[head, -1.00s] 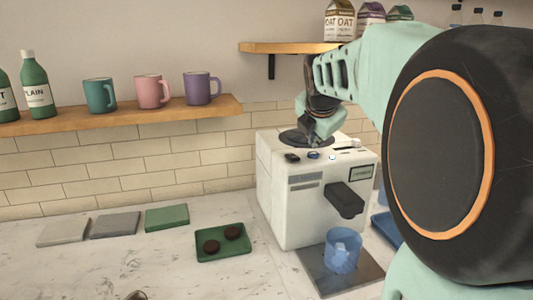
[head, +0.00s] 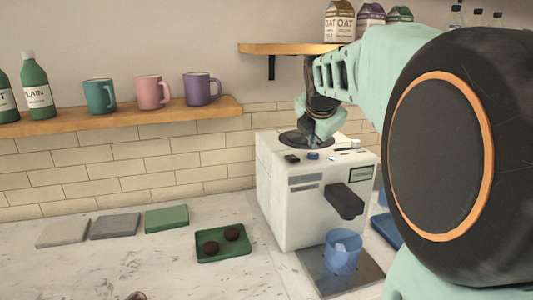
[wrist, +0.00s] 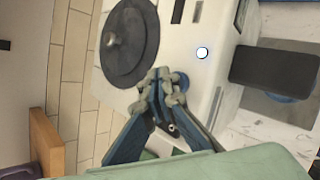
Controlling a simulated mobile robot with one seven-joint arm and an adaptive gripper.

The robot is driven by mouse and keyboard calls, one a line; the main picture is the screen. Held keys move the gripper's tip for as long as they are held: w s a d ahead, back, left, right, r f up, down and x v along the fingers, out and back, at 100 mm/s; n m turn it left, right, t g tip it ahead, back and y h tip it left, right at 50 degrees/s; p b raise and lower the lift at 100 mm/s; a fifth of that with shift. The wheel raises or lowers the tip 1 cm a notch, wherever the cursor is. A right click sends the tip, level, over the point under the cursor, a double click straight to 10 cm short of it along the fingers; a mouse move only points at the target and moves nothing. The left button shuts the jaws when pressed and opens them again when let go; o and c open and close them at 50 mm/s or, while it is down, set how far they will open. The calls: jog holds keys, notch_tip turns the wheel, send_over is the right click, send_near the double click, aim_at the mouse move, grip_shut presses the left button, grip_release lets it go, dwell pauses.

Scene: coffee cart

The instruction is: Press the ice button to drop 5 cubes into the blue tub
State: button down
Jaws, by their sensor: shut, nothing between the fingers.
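The white ice machine (head: 290,215) stands on the counter with a black spout (head: 346,201) on its front. The blue tub (head: 343,250) stands under the spout; pale shapes show faintly inside, too unclear to count. A round blue button (head: 313,155) is on the machine's top, and it shows partly behind my fingertips in the wrist view (wrist: 173,99). My gripper (wrist: 160,84) is shut and empty, its tips over or at this button; contact cannot be told. A small round white light (wrist: 202,52) sits beside it. The spout hides most of the tub in the wrist view.
A round dark lid (wrist: 130,42) is on the machine's top near my fingers. A green tray (head: 222,255) with two dark discs lies left of the machine. Several mugs and bottles stand on the wall shelf (head: 130,120). The front left counter is mostly clear.

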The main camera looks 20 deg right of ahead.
aim_at(314, 155)
jog(key=shift+f, duration=0.15)
jog(key=shift+f, duration=0.3)
jog(key=shift+f+b, duration=0.55)
dwell(0.8)
jog(key=shift+r, duration=0.1)
jog(key=shift+r+p, duration=0.9)
notch_tip(314, 155, up, 5)
jog(key=p, duration=0.4)
dwell(1.7)
